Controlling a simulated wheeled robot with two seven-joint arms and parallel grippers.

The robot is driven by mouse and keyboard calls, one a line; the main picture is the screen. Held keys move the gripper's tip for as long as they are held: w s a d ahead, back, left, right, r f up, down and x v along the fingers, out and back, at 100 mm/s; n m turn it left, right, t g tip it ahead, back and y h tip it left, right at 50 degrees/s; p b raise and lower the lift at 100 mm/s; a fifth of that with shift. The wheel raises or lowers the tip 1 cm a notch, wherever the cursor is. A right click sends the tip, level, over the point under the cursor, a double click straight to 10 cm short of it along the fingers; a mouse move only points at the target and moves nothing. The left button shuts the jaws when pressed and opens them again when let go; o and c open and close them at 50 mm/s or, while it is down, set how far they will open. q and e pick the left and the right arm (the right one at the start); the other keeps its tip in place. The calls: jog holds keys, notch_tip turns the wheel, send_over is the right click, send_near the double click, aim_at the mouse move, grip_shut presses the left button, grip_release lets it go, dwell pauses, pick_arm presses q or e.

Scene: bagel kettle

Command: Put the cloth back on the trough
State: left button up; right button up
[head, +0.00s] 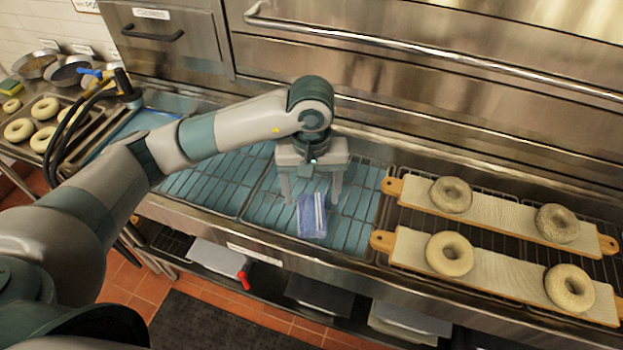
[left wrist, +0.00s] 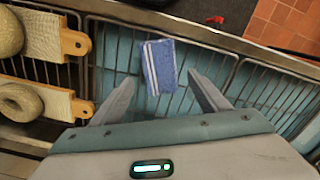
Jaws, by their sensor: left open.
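The cloth (head: 312,216) is a small folded blue piece with white stripes. It lies on the wire rack over the blue-floored trough (head: 262,207), near the trough's front edge. My left gripper (head: 311,196) is over the rack just behind the cloth, fingers pointing down. In the left wrist view the cloth (left wrist: 159,66) lies just beyond the open fingertips, between their lines and nearer the left finger. The gripper (left wrist: 158,88) is empty. Whether the fingertips touch the rack cannot be told. My right gripper is not in view.
Two wooden boards (head: 410,240) with seeded and plain bagels (head: 450,254) lie on the rack to the right. A metal oven front with a long handle (head: 430,55) rises behind. At the left are a tray of bagels (head: 44,110) and bowls. A shelf with a red-handled tool (head: 243,280) is below.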

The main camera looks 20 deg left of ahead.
aim_at(312, 212)
pick_arm(q)
notch_tip(312, 212, up, 6)
jog(key=b, duration=0.2)
jog(key=shift+s, duration=0.1)
dwell(0.7)
